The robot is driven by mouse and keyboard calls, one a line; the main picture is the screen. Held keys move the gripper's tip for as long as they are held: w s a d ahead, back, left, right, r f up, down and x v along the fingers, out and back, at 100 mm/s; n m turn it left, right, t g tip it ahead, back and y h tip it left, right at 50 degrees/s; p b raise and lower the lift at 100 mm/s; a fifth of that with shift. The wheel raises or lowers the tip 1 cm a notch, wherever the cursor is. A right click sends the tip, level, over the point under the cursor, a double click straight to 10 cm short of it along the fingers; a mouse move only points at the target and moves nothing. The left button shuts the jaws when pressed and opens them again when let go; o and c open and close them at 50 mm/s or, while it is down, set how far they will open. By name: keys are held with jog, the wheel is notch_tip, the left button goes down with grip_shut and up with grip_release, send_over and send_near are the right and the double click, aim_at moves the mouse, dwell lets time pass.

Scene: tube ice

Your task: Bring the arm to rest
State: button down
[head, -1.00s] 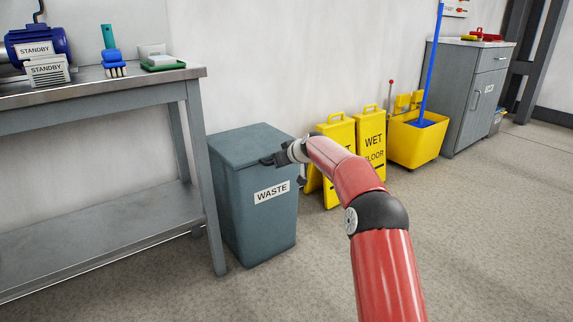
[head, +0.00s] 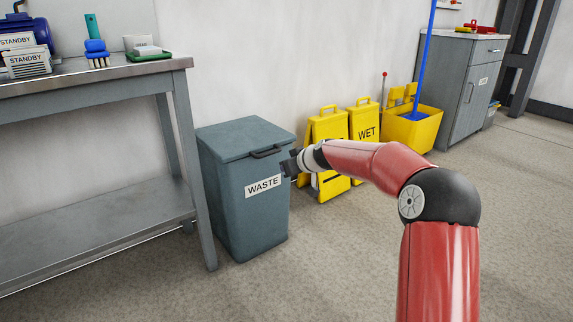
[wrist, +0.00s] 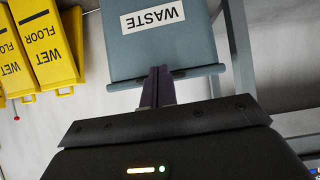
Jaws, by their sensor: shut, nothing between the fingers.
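My red arm (head: 375,160) reaches from the lower right toward the waste bin, bent at a dark elbow joint. My gripper (head: 287,166) is at its end, in front of the bin's right side near the WASTE label. In the wrist view the fingers (wrist: 158,86) are together with nothing between them. The grey-blue waste bin (head: 240,205) stands on the floor with its lid closed and a dark handle on the lid's front edge. It also shows upside down in the wrist view (wrist: 190,50). Whether the gripper touches the bin cannot be told.
A grey metal table (head: 100,77) stands left of the bin, with a brush (head: 95,48) and other items on top. Yellow wet-floor signs (head: 328,130), a yellow mop bucket (head: 412,128) and a grey cabinet (head: 465,95) line the wall. Floor at right (head: 530,220) is clear.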

jog(key=s+d+r+g+h, duration=0.1)
jog(key=s+r+h, duration=0.15)
jog(key=s, duration=0.75)
jog(key=s+r+g+h, duration=0.1)
jog(key=s+r, duration=0.2)
jog(key=s, duration=0.8)
jog(key=s+d+f+m+g+h+p, duration=0.1)
jog(key=s+d+m, duration=0.3)
jog(key=s, duration=1)
jog(key=s+d+f+m+g+h, duration=0.1)
jog(key=s+d+f+m+h, duration=0.35)
jog(key=s, duration=1.05)
notch_tip(320, 180, up, 15)
jog(key=d+n+y+p, duration=0.1)
jog(key=y+p, duration=0.2)
jog(key=p, duration=0.9)
jog(key=shift+w+d+r+n, duration=0.15)
jog(key=shift+w+d+n, duration=0.1)
jog(key=shift+n, duration=0.1)
jog(key=shift+a, duration=0.1)
